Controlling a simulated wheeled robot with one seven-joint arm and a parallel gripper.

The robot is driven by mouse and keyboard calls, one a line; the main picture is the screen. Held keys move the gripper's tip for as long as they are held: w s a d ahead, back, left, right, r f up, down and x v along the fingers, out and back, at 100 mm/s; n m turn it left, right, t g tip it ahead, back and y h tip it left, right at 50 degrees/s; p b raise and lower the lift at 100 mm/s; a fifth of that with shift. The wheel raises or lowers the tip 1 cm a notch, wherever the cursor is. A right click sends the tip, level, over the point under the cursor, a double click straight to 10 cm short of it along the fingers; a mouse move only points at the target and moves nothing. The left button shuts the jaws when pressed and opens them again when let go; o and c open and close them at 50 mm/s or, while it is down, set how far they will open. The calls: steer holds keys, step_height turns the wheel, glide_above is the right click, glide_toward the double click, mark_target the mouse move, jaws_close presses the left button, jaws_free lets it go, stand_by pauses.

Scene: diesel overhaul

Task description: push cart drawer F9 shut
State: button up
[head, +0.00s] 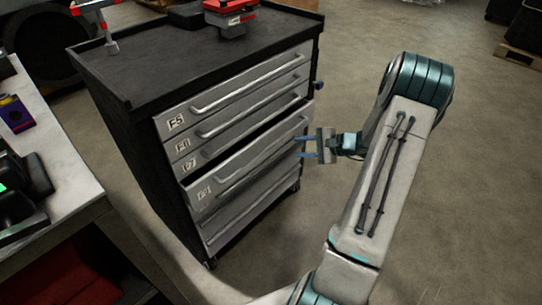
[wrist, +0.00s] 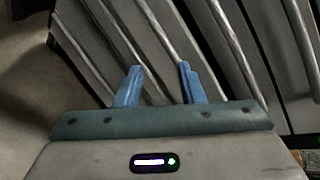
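The tool cart (head: 130,120) is black with grey drawers. One lower drawer (head: 240,172) stands pulled out, with a dark gap above its front; its label is too blurred to read, so I cannot confirm it is F9. My gripper (head: 307,147) is at the right end of the drawer fronts, its blue fingers pointing left toward the cart. The fingers are spread with nothing between them. In the wrist view my gripper (wrist: 158,80) is open before slanting grey drawer fronts and handles. I cannot tell whether a finger touches the drawer.
Drawers above, the top one labelled F5 (head: 236,95), look closed. A red tool (head: 230,14) sits on the cart top. A workbench (head: 60,140) stands close on the left. The floor (head: 480,180) to the right is clear, with a pallet (head: 520,56) at the far right.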

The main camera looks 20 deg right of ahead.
steer(key=w+a+f+n+t+y+b, duration=0.1)
steer(key=w+a+f+n+y+b, duration=0.1)
steer(key=w+a+n, duration=0.4)
steer(key=a+f+n+b, duration=0.1)
steer(key=a+f, duration=0.1)
steer(key=shift+a+n+y, duration=0.3)
steer(key=shift+a, duration=0.1)
stand_by(0.4)
jaws_close()
